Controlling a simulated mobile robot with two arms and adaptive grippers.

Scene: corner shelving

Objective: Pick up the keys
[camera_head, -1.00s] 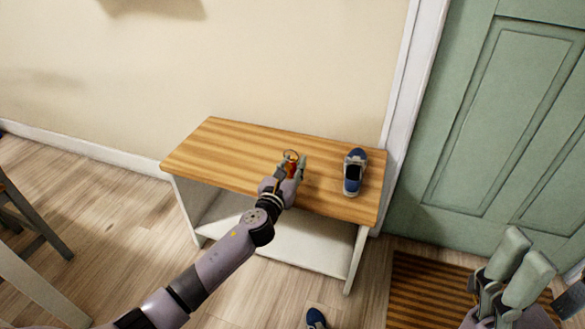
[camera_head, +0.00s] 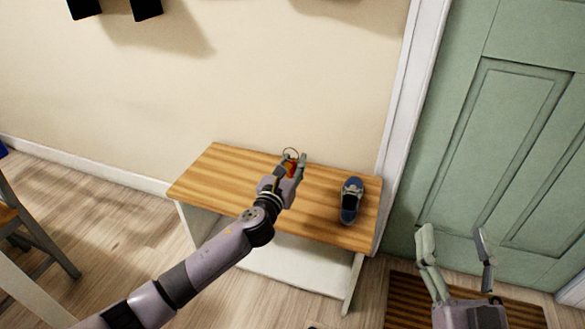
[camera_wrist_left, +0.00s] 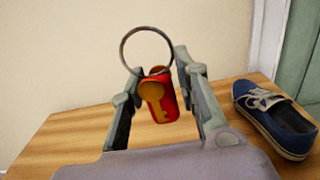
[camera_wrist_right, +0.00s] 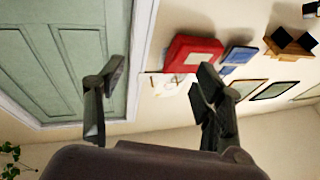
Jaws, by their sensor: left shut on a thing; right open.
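The keys (camera_wrist_left: 153,90) hang on a metal ring (camera_wrist_left: 146,50) with a red tag (camera_wrist_left: 164,100). They are between the fingers of my left gripper (camera_wrist_left: 158,85), which is shut on them. In the head view my left gripper (camera_head: 291,170) holds the keys (camera_head: 291,166) above the wooden bench top (camera_head: 235,175); the ring stands up over the fingertips. The gripper partly hides them there. My right gripper (camera_head: 457,240) is open and empty, in front of the green door; its fingers also show spread in the right wrist view (camera_wrist_right: 155,100).
A blue shoe (camera_head: 351,200) lies on the bench's right end. A striped doormat (camera_head: 398,295) lies before the green door (camera_head: 520,150). A chair (camera_head: 30,235) stands at far left. In the right wrist view a red box (camera_wrist_right: 193,54) is on the wall.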

